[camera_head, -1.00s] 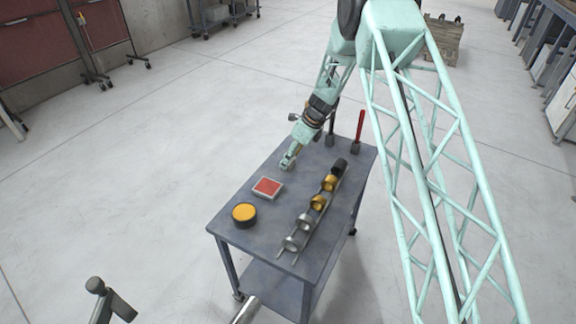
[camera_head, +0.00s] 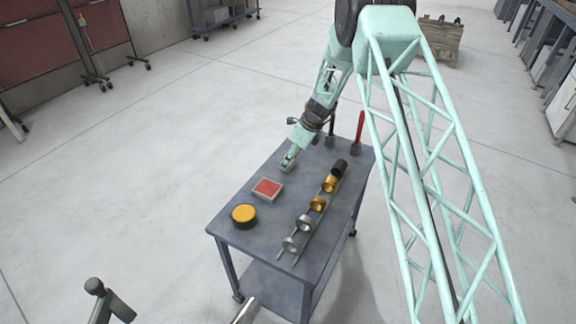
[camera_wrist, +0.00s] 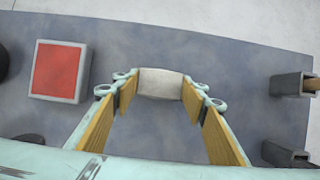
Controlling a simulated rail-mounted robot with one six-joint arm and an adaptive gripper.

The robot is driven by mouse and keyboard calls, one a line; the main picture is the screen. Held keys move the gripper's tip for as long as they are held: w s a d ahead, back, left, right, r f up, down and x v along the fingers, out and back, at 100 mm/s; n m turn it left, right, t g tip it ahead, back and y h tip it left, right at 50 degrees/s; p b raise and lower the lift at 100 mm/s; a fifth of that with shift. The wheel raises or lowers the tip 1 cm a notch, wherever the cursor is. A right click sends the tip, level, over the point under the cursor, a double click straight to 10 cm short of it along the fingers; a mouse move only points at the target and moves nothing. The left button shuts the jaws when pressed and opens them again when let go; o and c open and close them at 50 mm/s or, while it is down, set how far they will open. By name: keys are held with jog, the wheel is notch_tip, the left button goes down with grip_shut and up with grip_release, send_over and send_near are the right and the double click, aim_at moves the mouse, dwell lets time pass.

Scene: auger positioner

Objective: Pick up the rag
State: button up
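A pale grey-white block-like bundle (camera_wrist: 160,84), which looks like the folded rag, lies on the table between my fingertips in the wrist view. In the head view it is small and mostly hidden by my gripper (camera_head: 288,163). My gripper (camera_wrist: 160,92) points down at the table's far left part, its two yellow-padded fingers spread apart on either side of the bundle. The finger tips are very close to its sides; whether they touch it is hard to tell. I see no sign of it being lifted.
A red-topped square box (camera_head: 267,189) and a yellow-topped round tin (camera_head: 244,214) sit on the grey table (camera_head: 240,240). A rack with several metal and gold rings (camera_head: 317,203) runs along the right side. A red-handled tool (camera_head: 360,127) stands upright at the far edge.

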jog(key=c, duration=0.3)
jog(key=shift+r, duration=0.1)
jog(key=shift+r+p, duration=0.4)
jog(key=shift+r, duration=0.95)
jog(key=shift+s+d+r, duration=0.1)
jog(key=shift+s+r, duration=0.25)
jog(key=s+d, duration=0.1)
jog(key=s, duration=0.4)
jog(key=s+d+r, duration=0.1)
jog(key=s, duration=0.3)
jog(key=s+d+b, duration=0.1)
jog(key=s+d, duration=0.1)
jog(key=s, duration=0.3)
jog(key=shift+s+d+r, duration=0.1)
jog(key=shift+s+r, duration=0.1)
jog(key=shift+s, duration=0.15)
jog(key=shift+o, duration=0.8)
jog(key=shift+r+n, duration=0.1)
jog(key=shift+n, duration=0.2)
jog(key=shift+c, duration=0.5)
